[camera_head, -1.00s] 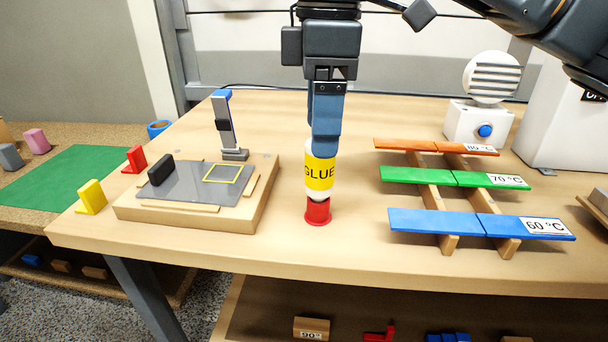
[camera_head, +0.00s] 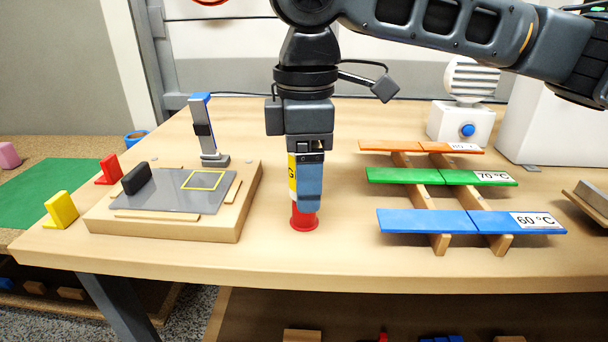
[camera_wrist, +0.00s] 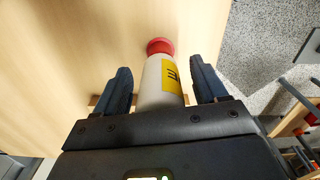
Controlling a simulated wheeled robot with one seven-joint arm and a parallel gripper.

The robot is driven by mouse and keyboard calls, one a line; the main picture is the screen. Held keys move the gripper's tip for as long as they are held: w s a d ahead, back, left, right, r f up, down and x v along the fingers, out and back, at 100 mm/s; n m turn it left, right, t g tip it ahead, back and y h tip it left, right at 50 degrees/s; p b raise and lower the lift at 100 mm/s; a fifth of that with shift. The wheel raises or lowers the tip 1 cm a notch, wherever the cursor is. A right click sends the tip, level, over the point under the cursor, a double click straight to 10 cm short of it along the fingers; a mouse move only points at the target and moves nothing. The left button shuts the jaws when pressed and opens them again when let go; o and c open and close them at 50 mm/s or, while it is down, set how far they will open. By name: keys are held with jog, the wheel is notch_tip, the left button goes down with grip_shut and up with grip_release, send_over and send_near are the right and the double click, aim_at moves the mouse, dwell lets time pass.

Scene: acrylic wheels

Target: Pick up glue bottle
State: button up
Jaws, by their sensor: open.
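The glue bottle (camera_head: 292,176) is white with a yellow label and stands cap down in a red base (camera_head: 304,217) on the wooden table. My gripper (camera_head: 308,205) is lowered over it from above, and its blue fingers hide most of the bottle in the head view. In the wrist view the bottle (camera_wrist: 152,80) lies between the two fingers of my gripper (camera_wrist: 163,85). The fingers are open. The red end (camera_wrist: 160,46) points away from the gripper.
A wooden fixture (camera_head: 215,230) with a grey plate and an upright clamp stands to the left. Coloured racks with temperature labels, including a blue shelf (camera_head: 420,221), stand close on the right. A white fan unit (camera_head: 462,122) is behind. The table's front edge is near.

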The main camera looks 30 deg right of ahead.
jog(key=c, duration=1.2)
